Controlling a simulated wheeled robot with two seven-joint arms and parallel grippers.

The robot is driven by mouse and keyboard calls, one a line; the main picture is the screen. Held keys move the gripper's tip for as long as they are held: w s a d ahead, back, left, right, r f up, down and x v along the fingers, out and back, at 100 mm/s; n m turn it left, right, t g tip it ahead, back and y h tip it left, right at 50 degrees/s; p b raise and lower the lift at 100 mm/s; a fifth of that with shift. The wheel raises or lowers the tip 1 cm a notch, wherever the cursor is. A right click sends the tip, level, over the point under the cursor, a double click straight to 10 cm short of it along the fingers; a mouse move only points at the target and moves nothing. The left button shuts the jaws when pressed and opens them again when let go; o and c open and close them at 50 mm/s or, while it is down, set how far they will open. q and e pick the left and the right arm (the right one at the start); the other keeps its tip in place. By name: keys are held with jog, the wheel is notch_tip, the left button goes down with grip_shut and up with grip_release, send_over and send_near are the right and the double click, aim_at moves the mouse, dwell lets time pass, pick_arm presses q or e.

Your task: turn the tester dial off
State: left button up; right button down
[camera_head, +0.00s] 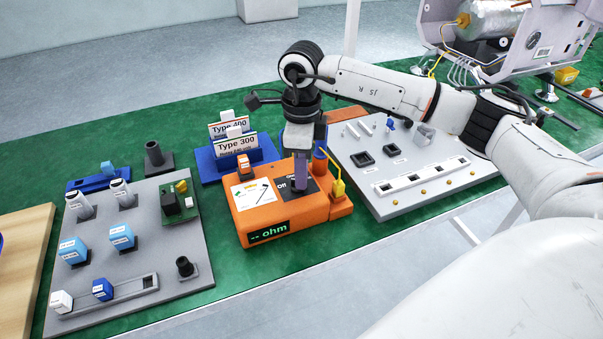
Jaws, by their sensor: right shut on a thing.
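The orange tester (275,227) sits on the green mat in the middle, with its display reading "-- ohm" in green. A black dial plate with white "Off" lettering shows on its top at the right. My right gripper (301,180) points straight down over this plate and is shut at the dial. The dial itself is hidden by the fingers, so its setting cannot be read. A yellow probe (337,187) stands at the tester's right side. My left gripper is not in view.
A grey board (140,240) with blue and white parts lies to the left. A light grey board (400,165) with sockets lies to the right. Blue holders with "Type 400" and "Type 300" cards (235,143) stand behind the tester. An open machine (500,40) stands at the back right.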

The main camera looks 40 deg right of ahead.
jog(key=c, duration=1.9)
grip_release()
jog(key=shift+o, duration=0.2)
jog(key=shift+r, duration=0.1)
notch_tip(320, 180, up, 10)
